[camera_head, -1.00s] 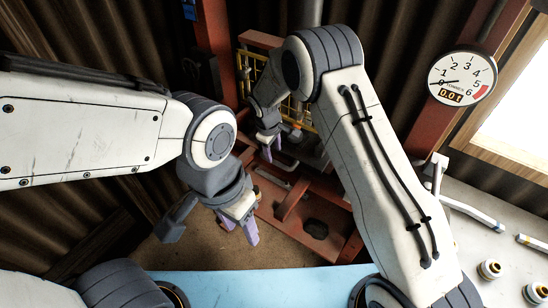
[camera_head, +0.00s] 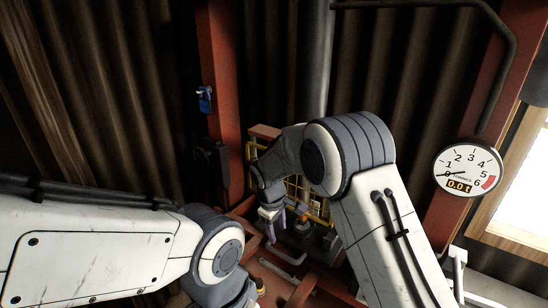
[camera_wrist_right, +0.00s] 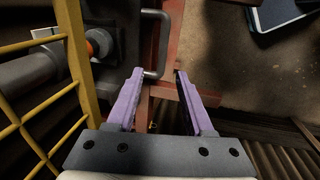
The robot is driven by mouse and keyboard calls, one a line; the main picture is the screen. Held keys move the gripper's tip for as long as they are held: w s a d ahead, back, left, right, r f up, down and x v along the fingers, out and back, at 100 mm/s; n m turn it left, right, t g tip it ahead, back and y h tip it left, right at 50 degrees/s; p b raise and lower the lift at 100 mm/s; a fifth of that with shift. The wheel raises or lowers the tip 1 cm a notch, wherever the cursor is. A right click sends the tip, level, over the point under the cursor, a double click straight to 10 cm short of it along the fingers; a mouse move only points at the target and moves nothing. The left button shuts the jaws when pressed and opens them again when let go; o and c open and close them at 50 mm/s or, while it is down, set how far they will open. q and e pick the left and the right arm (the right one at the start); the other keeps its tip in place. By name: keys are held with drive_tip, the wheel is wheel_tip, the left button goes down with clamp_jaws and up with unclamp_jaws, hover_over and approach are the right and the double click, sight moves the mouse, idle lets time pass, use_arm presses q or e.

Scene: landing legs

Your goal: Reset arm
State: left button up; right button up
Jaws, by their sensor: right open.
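My right gripper (camera_head: 276,232) hangs in front of the yellow mesh guard of the red frame in the head view. Its purple fingers point down, and nothing shows between them. In the right wrist view the right gripper (camera_wrist_right: 160,75) has its two purple fingers spread apart. A grey bar handle (camera_wrist_right: 158,44) shows just beyond the fingertips there; I cannot tell the gap. My left arm's wrist (camera_head: 216,252) is at the lower middle of the head view, and its fingers are cut off below the picture.
A yellow mesh guard (camera_wrist_right: 75,75) stands close on the left in the right wrist view. A red upright post (camera_head: 219,90) and a dial gauge (camera_head: 468,168) on another post flank the work area. A dark-framed blue-grey panel (camera_wrist_right: 285,12) lies at the upper right in the wrist view.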

drive_tip(key=s+a+r, duration=0.1)
drive_tip(key=s+r, duration=0.5)
drive_tip(key=s, duration=0.2)
drive_tip(key=s+d+r+m+g+y, duration=0.1)
drive_tip(key=s+d+r, duration=0.1)
drive_tip(key=s, duration=1.1)
drive_tip(key=s+d+r+m+y+b, duration=0.1)
drive_tip(key=s+d+r+m, duration=0.1)
drive_tip(key=s, duration=1.1)
drive_tip(key=shift+d+m+g+b, duration=0.2)
drive_tip(key=shift+m+g+b, duration=0.1)
drive_tip(key=shift+g, duration=0.1)
